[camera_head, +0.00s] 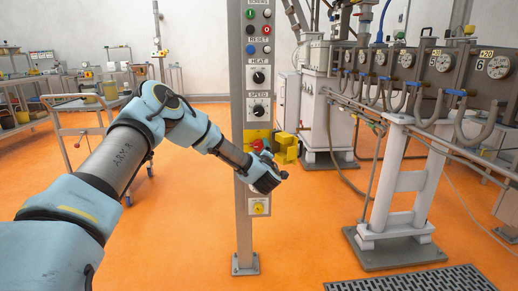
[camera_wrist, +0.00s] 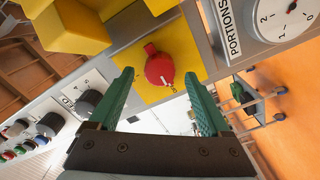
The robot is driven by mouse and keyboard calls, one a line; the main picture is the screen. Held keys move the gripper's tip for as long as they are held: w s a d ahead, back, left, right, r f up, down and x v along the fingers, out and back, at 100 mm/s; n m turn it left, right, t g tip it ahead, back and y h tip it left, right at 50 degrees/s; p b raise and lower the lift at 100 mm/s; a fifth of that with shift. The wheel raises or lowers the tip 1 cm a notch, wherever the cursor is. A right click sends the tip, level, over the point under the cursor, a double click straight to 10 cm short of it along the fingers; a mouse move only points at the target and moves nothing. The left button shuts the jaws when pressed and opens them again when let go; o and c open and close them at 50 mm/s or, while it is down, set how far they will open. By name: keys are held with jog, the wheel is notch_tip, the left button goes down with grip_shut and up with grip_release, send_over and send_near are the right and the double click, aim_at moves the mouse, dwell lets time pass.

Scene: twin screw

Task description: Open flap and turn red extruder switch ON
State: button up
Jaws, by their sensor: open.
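The red extruder switch (camera_wrist: 159,69) is a round knob on a yellow plate (camera_wrist: 184,58) and is uncovered in the wrist view. A small white mark shows on its lower edge; I cannot read its setting for sure. Yellow blocky parts (camera_wrist: 78,24) jut out beside the plate at upper left and look like the flap, swung clear of the knob. My gripper (camera_wrist: 166,92) is open and empty, its green fingers to either side below the knob, apart from it. In the head view, my gripper (camera_head: 270,178) is at the post, just below the red switch (camera_head: 259,146).
The grey control post (camera_head: 244,225) carries buttons and black HEAT (camera_head: 259,77) and SPEED (camera_head: 259,110) knobs above the switch. A PORTIONS dial (camera_wrist: 288,15) lies right of it in the wrist view. Machinery with gauges (camera_head: 440,62) stands right; orange floor is clear around the post.

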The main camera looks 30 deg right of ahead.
aim_at(259, 145)
jog(key=shift+x, duration=1.25)
jog(key=shift+c, duration=0.4)
grip_shut()
